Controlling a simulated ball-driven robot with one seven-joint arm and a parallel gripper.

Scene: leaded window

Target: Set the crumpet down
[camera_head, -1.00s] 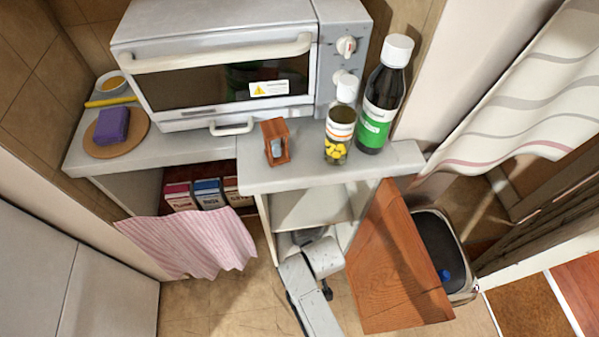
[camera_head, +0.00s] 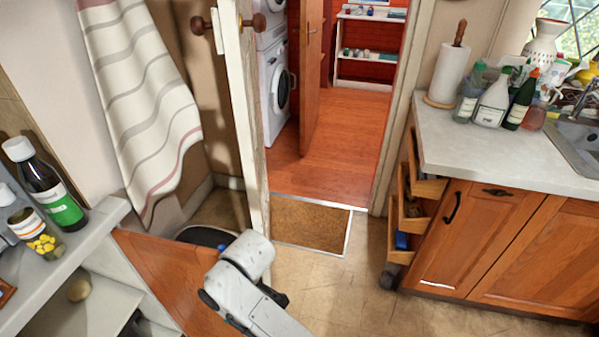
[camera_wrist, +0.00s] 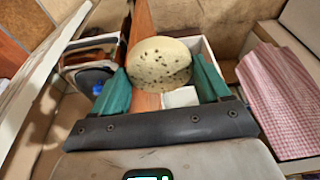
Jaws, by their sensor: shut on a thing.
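The crumpet (camera_wrist: 158,60) is a pale, round disc with dark spots, in the middle of the wrist view. My gripper (camera_wrist: 160,68) has green fingers, one on each side of the crumpet, and is shut on it. The crumpet is held up in front of an open wooden door (camera_wrist: 142,22) and a white-edged compartment. In the head view my grey arm reaches down in front of the wooden door (camera_head: 165,275); the fingers and crumpet cannot be made out there.
A bin (camera_wrist: 88,55) with a blue item stands left of the crumpet in the wrist view; a pink checked cloth (camera_wrist: 285,100) hangs right. In the head view, bottles (camera_head: 55,195) crowd the left counter. Open drawers (camera_head: 412,205) jut out at the right. Floor (camera_head: 345,290) between is clear.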

